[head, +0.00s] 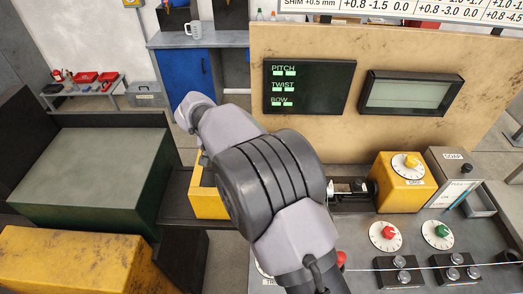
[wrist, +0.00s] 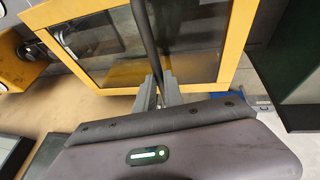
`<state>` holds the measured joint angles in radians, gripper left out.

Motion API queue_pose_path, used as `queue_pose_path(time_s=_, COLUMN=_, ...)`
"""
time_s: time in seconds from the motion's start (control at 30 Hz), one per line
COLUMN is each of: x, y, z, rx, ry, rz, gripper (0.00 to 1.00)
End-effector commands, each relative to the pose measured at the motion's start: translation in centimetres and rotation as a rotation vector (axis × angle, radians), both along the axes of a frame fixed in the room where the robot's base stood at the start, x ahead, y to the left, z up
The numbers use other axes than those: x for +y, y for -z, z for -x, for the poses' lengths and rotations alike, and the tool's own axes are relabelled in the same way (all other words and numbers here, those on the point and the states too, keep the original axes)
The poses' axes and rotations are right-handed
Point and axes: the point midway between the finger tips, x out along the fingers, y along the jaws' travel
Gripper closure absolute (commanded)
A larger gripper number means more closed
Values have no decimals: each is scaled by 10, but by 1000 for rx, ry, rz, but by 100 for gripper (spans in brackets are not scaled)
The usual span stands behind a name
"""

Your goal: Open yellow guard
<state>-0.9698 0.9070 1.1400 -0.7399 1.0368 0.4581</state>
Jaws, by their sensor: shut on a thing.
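The yellow guard has a yellow frame (wrist: 236,45) around clear dark panes, and it fills the upper middle of the wrist view. A black bar-shaped handle (wrist: 147,40) runs down across it. My gripper (wrist: 160,92) is shut on this handle, with one grey finger on each side of the bar. In the head view a yellow part of the guard (head: 207,203) shows left of my arm. My arm hides the rest of it there, and my gripper is hidden too.
A yellow box with a dial (head: 402,183) stands right of my arm, beside a panel of knobs (head: 437,233). A tan board (head: 305,48) with a black display (head: 308,87) rises behind. A dark green block (head: 95,170) and a yellow block (head: 75,262) stand at left.

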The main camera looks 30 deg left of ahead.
Motion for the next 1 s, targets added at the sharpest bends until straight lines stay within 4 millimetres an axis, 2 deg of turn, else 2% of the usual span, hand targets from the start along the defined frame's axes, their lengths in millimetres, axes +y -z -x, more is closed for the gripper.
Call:
queue_pose_path(time_s=0.1, x=26, y=-3, z=12, rx=0, ry=-2, rz=1, gripper=100)
queue_pose_path(time_s=0.3, x=56, y=-4, z=26, rx=-1, ry=-2, rz=-1, gripper=100)
queue_pose_path(time_s=0.53, x=69, y=-2, z=33, rx=-2, ry=0, rz=-1, gripper=100)
queue_pose_path(time_s=0.9, x=71, y=-1, z=34, rx=-3, ry=0, rz=-2, gripper=100)
queue_pose_path(time_s=0.93, x=71, y=-1, z=34, rx=-3, ry=0, rz=-2, gripper=86)
queue_pose_path(time_s=1.0, x=71, y=-1, z=34, rx=-2, ry=1, rz=-1, gripper=72)
